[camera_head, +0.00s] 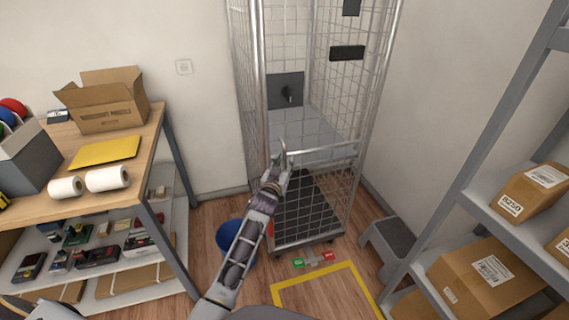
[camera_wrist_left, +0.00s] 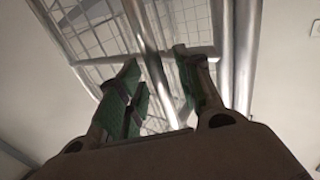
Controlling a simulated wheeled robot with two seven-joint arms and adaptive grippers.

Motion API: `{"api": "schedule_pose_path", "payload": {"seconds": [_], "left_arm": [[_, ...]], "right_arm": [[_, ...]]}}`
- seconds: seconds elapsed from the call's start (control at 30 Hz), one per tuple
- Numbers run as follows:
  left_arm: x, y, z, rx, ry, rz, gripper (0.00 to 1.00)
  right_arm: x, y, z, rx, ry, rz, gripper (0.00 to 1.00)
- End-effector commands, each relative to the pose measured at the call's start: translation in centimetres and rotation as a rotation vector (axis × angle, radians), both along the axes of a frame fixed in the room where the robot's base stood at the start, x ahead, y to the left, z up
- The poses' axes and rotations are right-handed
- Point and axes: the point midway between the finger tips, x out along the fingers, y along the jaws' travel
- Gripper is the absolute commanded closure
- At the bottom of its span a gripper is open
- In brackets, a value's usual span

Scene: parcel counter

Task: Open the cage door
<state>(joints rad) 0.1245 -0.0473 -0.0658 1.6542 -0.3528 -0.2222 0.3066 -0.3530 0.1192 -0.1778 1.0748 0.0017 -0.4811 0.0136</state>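The cage (camera_head: 262,60) is a tall metal roll cage with wire mesh sides, standing against the back wall. A low mesh door (camera_head: 312,212) appears to cover the lower half of its front, with a top rail (camera_head: 330,153); the upper front looks open. My left gripper (camera_head: 280,154) is at the left end of that rail, close to the cage's left front post. In the left wrist view my left gripper (camera_wrist_left: 160,88) has its two green-padded fingers apart, with a metal bar (camera_wrist_left: 148,40) showing between and beyond them. Contact with the bar cannot be told. My right gripper is out of view.
A workbench (camera_head: 150,125) with an open carton (camera_head: 108,108) stands left. A blue bin (camera_head: 228,236) is on the floor beside my left arm. A grey step stool (camera_head: 390,243) and a parcel shelf (camera_head: 440,215) stand right. Yellow tape (camera_head: 312,274) marks floor before the cage.

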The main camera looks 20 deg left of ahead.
Motion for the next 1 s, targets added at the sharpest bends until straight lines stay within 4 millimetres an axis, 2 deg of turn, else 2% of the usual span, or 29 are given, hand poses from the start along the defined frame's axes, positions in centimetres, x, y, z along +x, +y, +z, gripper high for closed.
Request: {"api": "schedule_pose_path", "payload": {"seconds": [0.47, 0.77, 1.0], "left_arm": [[0.6, 0.0, 0.0, 0.0, 0.0, 0.0, 0.65], [0.6, 0.0, 0.0, 0.0, 0.0, 0.0, 1.0], [0.6, 0.0, 0.0, 0.0, 0.0, 0.0, 1.0]], "right_arm": [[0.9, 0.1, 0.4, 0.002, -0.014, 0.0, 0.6], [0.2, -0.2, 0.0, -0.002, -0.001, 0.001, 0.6], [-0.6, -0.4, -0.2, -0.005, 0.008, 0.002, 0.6]]}}
